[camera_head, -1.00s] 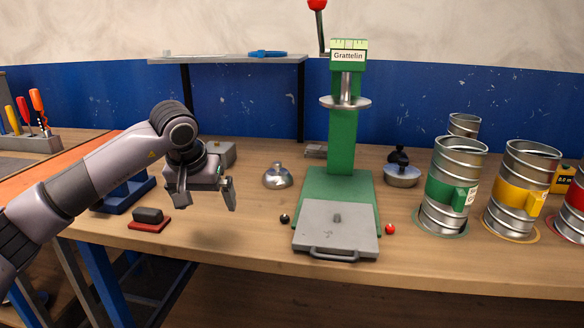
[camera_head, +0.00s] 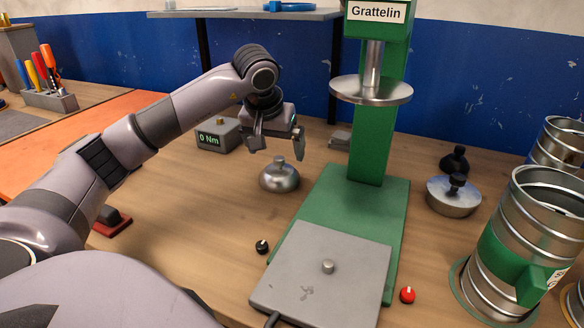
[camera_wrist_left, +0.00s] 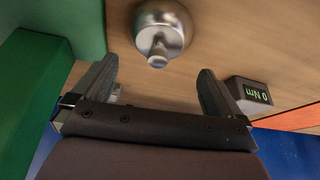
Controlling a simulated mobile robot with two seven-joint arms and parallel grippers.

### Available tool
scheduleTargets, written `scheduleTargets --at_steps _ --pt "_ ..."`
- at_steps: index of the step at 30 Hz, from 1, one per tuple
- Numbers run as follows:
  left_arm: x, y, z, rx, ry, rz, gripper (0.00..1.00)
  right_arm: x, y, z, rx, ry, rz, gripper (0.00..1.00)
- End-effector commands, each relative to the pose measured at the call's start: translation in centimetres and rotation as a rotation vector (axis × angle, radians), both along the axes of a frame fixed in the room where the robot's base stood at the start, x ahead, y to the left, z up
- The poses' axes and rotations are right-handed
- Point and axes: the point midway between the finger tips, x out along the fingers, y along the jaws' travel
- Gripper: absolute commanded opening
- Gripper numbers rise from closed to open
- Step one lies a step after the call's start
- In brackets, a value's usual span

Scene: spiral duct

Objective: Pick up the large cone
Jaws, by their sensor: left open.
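A shiny silver cone-like piece (camera_head: 279,179) with a rounded body and small top knob stands on the bench, left of the green press. It looks like the large cone. My left gripper (camera_head: 276,149) is open and empty, pointing down just behind and above it. In the left wrist view the silver piece (camera_wrist_left: 162,28) lies beyond the fingertips of the left gripper (camera_wrist_left: 156,72), apart from them. A wider, lower silver piece with a black knob (camera_head: 453,197) stands right of the press. My right gripper is not in view.
The green press (camera_head: 370,140) with its grey plate (camera_head: 320,280) stands close on the right. A grey box reading 0 Nm (camera_head: 217,136) sits behind left. Black (camera_head: 262,246) and red (camera_head: 407,295) knobs flank the press. Silver duct cans (camera_head: 525,240) stand far right.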

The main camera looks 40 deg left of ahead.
Motion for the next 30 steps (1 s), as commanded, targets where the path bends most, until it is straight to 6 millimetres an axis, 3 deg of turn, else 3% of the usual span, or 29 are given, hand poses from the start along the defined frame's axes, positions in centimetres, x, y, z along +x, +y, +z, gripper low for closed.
scheduleTargets --at_steps 13,23,24,30 --pt "1.6 0.4 -5.6 -0.002 0.005 0.0 1.0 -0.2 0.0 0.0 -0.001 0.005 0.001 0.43" --pt "2.0 0.6 -6.5 0.0 0.0 0.0 1.0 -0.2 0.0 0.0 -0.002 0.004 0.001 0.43" --pt "2.0 0.6 -6.5 0.0 0.001 -0.001 0.97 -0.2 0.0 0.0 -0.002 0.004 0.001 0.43" --pt "2.1 0.6 -6.3 0.0 -0.003 0.0 0.35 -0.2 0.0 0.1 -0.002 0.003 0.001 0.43"
